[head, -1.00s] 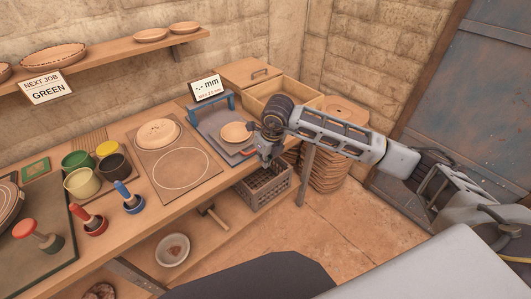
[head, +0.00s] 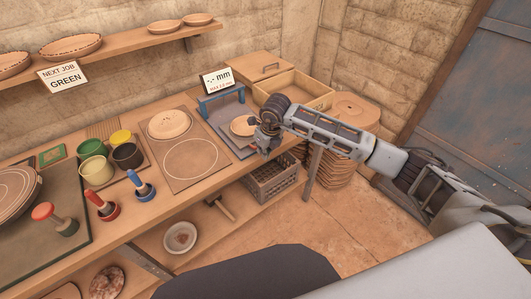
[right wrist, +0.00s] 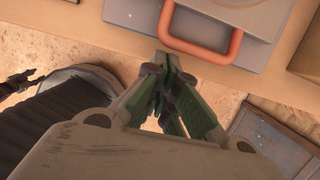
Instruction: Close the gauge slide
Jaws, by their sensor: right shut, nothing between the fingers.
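The gauge (head: 226,112) is a grey plate with a blue bridge frame at its back, at the far right part of the bench. A pale round clay disc (head: 243,126) lies on its slide, in front of the bridge. The slide's orange-red handle (right wrist: 205,50) shows at the plate's front edge in the right wrist view. My right gripper (head: 263,146) is shut and empty in front of the slide; its fingertips (right wrist: 169,64) are close to the handle's left end. I cannot tell whether they touch it.
A sign (head: 216,82) reading "-.- mm" stands behind the gauge. An open wooden box (head: 298,92) is to its right. A board (head: 188,158) with a clay plate is to its left. A grey crate (head: 274,183) sits below the bench.

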